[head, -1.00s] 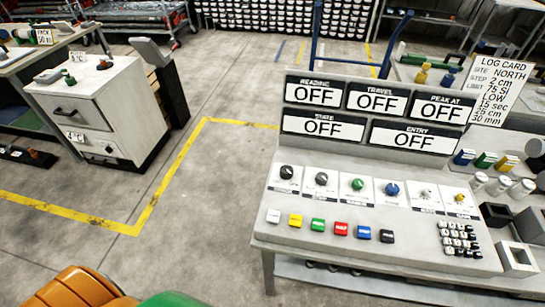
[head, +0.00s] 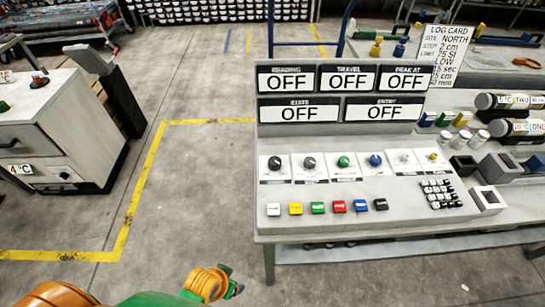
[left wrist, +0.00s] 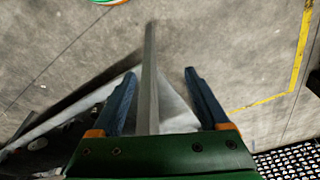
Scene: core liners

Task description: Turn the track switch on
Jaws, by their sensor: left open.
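The grey control console (head: 345,224) stands right of centre in the head view, with a row of knobs and small switches. A small pale switch (head: 405,157) sits right of the blue knob (head: 375,160), and a yellow one (head: 432,156) is beside it. Their labels are too small to read, so I cannot tell which is the track switch. All five displays (head: 345,79) read OFF. My left gripper (head: 235,285) is low at the bottom, left of the console and apart from its controls. The left wrist view shows its blue fingers (left wrist: 160,75) open. My right gripper is out of view.
Coloured buttons (head: 318,208) and a black keypad (head: 440,193) are on the console's front. A pale cabinet (head: 50,120) is at left. The floor between is clear. A grey bar (left wrist: 150,80) shows between my fingers.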

